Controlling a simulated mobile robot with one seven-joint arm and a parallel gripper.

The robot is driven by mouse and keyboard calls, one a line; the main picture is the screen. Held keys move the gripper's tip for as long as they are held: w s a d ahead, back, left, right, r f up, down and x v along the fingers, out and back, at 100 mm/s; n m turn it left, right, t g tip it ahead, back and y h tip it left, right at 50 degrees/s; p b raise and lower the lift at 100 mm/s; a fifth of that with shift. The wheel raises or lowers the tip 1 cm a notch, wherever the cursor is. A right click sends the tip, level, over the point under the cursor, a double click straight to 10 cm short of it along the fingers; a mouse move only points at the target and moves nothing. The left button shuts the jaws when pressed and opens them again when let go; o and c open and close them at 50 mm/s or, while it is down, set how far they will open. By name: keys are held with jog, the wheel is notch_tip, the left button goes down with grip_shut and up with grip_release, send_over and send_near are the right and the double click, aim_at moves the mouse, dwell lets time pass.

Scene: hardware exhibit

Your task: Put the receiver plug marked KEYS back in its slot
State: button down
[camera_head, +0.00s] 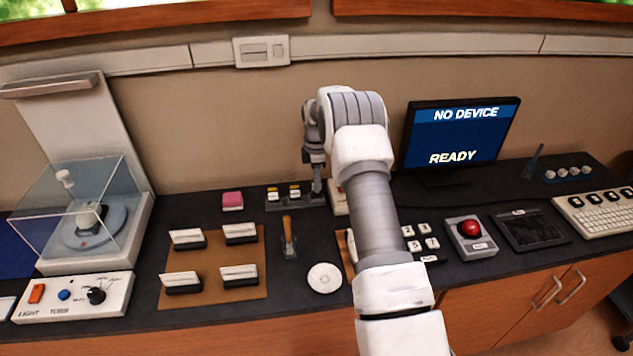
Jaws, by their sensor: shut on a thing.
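My gripper (317,187) points down at the right end of a dark slot block (283,206) at the back of the counter. It is shut on a small receiver plug, which the fingers mostly hide. I cannot read its marking or tell whether it sits inside a slot. Two other small plugs with yellowish tops (294,191) stand in the block to the left of my fingers. My arm covers the area just right of the block.
A pink block (232,200) lies left of the slot block. A brown mat (212,262) with several card holders, an orange-handled tool (288,236) and a white disc (324,277) lie in front. The monitor (460,137) reads NO DEVICE, READY. A red button box (471,236) stands right.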

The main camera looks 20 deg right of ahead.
jog(key=shift+f+b, duration=0.6)
jog(key=shift+f, duration=0.35)
dwell(0.3)
jog(key=shift+c, duration=1.3)
grip_release()
jog(key=shift+r, duration=0.1)
jog(key=shift+r+p, duration=1.75)
jog(key=shift+r, duration=1.65)
